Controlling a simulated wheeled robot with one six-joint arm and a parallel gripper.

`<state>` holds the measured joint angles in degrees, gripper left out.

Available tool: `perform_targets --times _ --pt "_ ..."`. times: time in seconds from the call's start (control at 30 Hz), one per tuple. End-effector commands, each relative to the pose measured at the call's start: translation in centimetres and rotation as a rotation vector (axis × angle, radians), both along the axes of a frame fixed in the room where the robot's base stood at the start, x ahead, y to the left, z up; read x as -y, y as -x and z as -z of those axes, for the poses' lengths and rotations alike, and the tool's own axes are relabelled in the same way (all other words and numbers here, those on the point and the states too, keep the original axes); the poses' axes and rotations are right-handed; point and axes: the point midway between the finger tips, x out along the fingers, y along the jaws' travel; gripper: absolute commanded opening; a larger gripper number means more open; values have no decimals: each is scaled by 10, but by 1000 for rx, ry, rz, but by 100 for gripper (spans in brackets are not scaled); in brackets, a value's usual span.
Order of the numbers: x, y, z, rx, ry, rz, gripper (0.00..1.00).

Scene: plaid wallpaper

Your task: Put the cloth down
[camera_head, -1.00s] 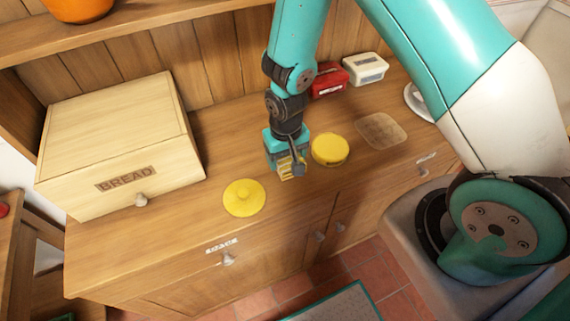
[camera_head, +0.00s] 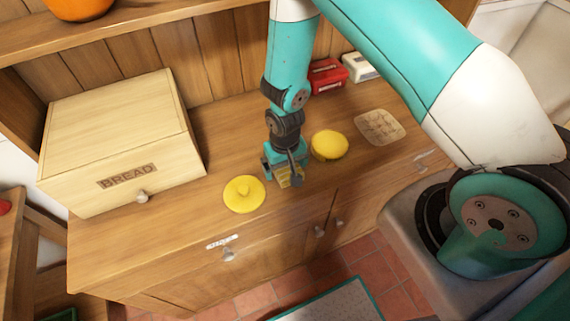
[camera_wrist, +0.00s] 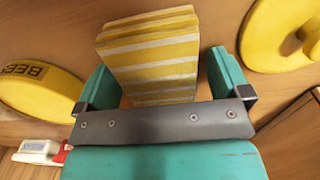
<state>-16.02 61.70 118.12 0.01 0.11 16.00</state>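The cloth is a folded, yellow-and-white striped stack (camera_wrist: 150,62). It shows between and beyond my gripper's two fingers in the wrist view. In the head view only a small part of the cloth (camera_head: 291,181) shows under my gripper (camera_head: 284,168), low at the counter. My gripper (camera_wrist: 165,80) points down, its fingers spread wide at either side of the cloth. A narrow gap seems to show by the right finger; contact at the left finger is unclear.
A yellow knobbed lid (camera_head: 244,194) lies left of my gripper and a round yellow tin (camera_head: 329,146) right of it. The bread box (camera_head: 120,145) stands at left. A patterned board (camera_head: 380,127), a red box (camera_head: 327,76) and a white box (camera_head: 359,67) are further right.

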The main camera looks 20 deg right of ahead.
Motion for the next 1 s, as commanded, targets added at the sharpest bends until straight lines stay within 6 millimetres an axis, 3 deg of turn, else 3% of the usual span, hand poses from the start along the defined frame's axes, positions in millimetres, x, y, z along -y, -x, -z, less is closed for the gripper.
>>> perform_targets --times 0.37,0.8,1.0 --pt "0 0 -6 0 0 1 95" --pt "0 -1 -88 5 -2 0 95" --pt "0 0 -115 2 -1 0 95"
